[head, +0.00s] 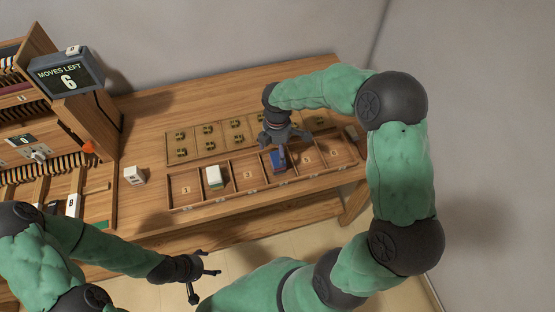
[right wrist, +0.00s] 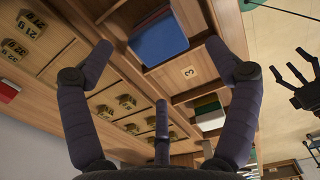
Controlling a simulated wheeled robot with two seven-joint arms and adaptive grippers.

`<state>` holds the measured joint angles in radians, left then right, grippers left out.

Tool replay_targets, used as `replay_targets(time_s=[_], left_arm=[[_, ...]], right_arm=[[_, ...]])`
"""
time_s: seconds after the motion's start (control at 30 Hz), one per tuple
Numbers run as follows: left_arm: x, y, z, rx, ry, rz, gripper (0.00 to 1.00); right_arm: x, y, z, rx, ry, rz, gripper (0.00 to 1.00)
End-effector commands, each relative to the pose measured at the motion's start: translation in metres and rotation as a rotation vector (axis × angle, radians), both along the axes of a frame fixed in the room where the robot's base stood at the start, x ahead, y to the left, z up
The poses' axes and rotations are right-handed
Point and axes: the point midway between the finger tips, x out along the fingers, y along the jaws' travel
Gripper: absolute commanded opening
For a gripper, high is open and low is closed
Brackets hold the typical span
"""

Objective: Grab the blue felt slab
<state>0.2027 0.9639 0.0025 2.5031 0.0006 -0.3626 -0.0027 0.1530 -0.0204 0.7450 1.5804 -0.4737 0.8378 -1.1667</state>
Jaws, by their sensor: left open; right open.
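The blue felt slab (head: 277,165) lies in a compartment of the long wooden tray (head: 224,201), just right of the one marked 3. It also shows in the right wrist view (right wrist: 158,40), beyond my fingers. My right gripper (head: 281,142) is above the slab and hides part of it in the head view. Its fingers are spread and empty in the right wrist view (right wrist: 157,78), with the slab framed between the two outer fingertips. I cannot tell exactly how far above it they are. My left gripper (head: 205,277) is open and empty in front of the table, far from the slab.
A green and white block (head: 214,177) sits in another tray compartment. Behind is a board with several brass-coloured number pieces (head: 209,129). A white block (head: 134,175) stands left of the tray. Tray dividers border the slab.

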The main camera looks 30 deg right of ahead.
Motion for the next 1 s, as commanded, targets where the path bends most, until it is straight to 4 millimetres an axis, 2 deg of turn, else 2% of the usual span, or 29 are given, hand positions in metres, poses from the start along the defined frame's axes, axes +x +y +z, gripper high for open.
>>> replay_targets(time_s=[0.3, 0.4, 0.6, 0.8, 1.0], left_arm=[[0.000, 0.000, -0.016, 0.000, 0.000, 0.000, 0.76], [0.000, 0.000, -0.018, 0.000, 0.000, 0.000, 0.76], [0.000, 0.000, -0.017, 0.000, 0.000, 0.000, 0.76], [0.000, 0.000, -0.017, 0.000, 0.000, 0.000, 0.76], [0.000, 0.000, -0.017, 0.000, 0.000, 0.000, 0.76]], right_arm=[[0.000, -0.002, -0.043, 0.001, 0.004, 0.000, 0.88], [0.000, -0.003, -0.049, 0.000, 0.001, 0.000, 0.88], [0.000, -0.003, -0.048, 0.000, 0.001, 0.000, 0.88], [0.000, -0.003, -0.048, 0.000, 0.001, 0.000, 0.35], [0.000, -0.003, -0.048, 0.000, 0.001, 0.000, 0.35]])
